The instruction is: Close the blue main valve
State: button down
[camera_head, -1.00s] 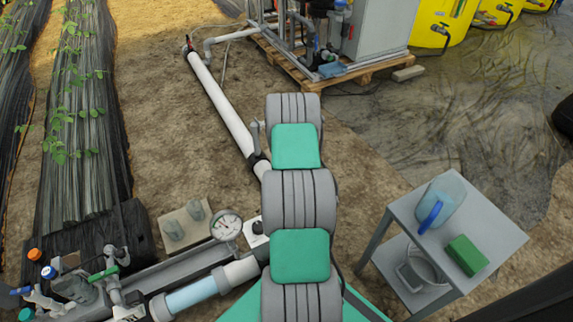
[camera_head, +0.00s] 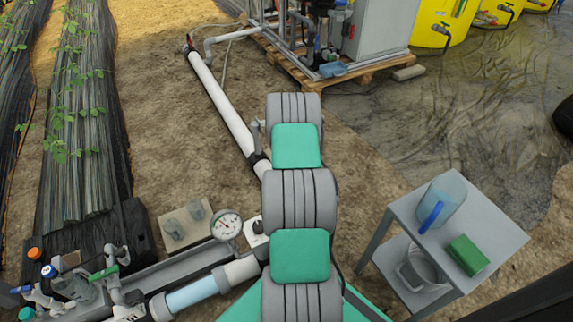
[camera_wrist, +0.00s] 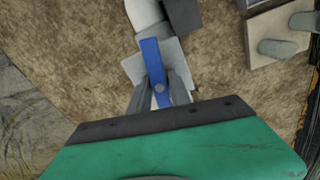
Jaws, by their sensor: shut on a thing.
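The blue valve handle (camera_wrist: 153,58) shows in the wrist view as a flat blue lever over a light grey valve body, with a grey pivot dot near its lower end. My gripper (camera_wrist: 160,85) has its two grey fingers on either side of this lever and is shut on it. The lever's far end sticks out beyond the fingertips. Its lower part lies between the fingers, close to my green and black gripper body. In the head view my arm covers the blue handle and the gripper. A white pipe (camera_head: 222,105) runs from the skid at the back down behind my arm.
A pressure gauge (camera_head: 227,225) stands left of my arm above a clear blue pipe section (camera_head: 191,295). Small valves with orange, blue and green handles sit at the lower left. A grey cart (camera_head: 500,240) with a jug (camera_head: 441,200) and green block (camera_head: 467,255) stands at right.

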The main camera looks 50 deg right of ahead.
jog(key=m, duration=0.4)
jog(key=shift+s+a+f, duration=0.15)
jog(key=shift+s+f, duration=0.15)
jog(key=shift+f, duration=0.05)
jog(key=m, duration=0.8)
jog(key=shift+s+m+b, duration=0.1)
jog(key=shift+m+b, duration=0.2)
jog(key=m, duration=0.4)
jog(key=shift+a+f+m, duration=0.1)
jog(key=shift+a+m, duration=0.05)
jog(key=shift+m, duration=0.25)
jog(key=c, duration=1.1)
grip_release()
jog(key=shift+a, duration=0.15)
jog(key=r+p, duration=0.2)
jog(key=r, duration=0.1)
jog(key=r+p, duration=0.2)
jog(key=r, duration=0.2)
jog(key=r+p, duration=0.2)
jog(key=r, duration=0.1)
jog(key=shift+w+d+r, duration=0.3)
jog(key=shift+d+r, duration=0.05)
jog(key=shift+r, duration=0.05)
jog(key=shift+f, duration=0.1)
